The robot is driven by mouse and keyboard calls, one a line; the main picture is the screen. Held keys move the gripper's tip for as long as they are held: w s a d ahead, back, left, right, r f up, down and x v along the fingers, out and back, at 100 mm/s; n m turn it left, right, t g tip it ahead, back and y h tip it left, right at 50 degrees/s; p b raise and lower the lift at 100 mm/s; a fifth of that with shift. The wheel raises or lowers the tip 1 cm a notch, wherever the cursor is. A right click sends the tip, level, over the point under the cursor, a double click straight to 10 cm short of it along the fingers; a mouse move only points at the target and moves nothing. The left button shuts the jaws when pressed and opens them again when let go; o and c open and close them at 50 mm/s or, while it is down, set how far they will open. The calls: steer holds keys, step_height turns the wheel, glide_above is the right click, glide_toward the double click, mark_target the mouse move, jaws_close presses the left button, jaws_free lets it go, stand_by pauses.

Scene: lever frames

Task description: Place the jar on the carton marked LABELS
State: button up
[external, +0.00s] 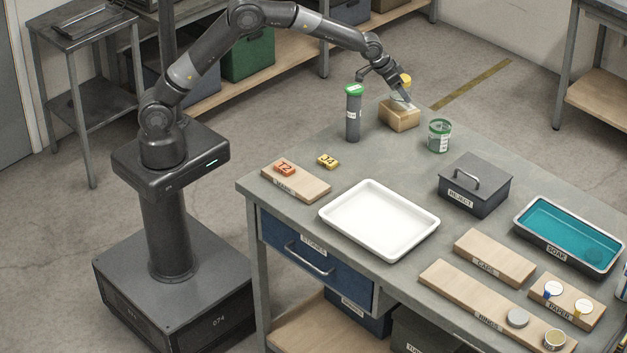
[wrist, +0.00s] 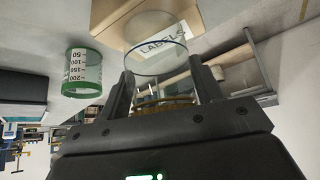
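The jar (external: 401,96) is clear glass with a yellow lid. It is at the carton (external: 399,119), a tan box at the table's far end; I cannot tell if its base touches the top. My gripper (external: 398,84) is at the jar's upper part. In the wrist view, my gripper (wrist: 165,92) has a finger against each side of the jar (wrist: 156,62), its lid low between them. The carton (wrist: 190,14) shows behind the glass, with LABELS printed on a white label partly seen through the jar.
A dark grey cylinder with green cap (external: 353,112) stands left of the carton, and a green-rimmed beaker (external: 439,135) stands to its right, close by. A white tray (external: 379,219), the REJECT box (external: 475,185) and a teal SOAK tray (external: 531,213) lie nearer.

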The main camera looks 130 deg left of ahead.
steer(key=o, duration=0.5)
steer(key=shift+c, duration=0.2)
steer(key=shift+r, duration=0.25)
steer(key=v, duration=1.2)
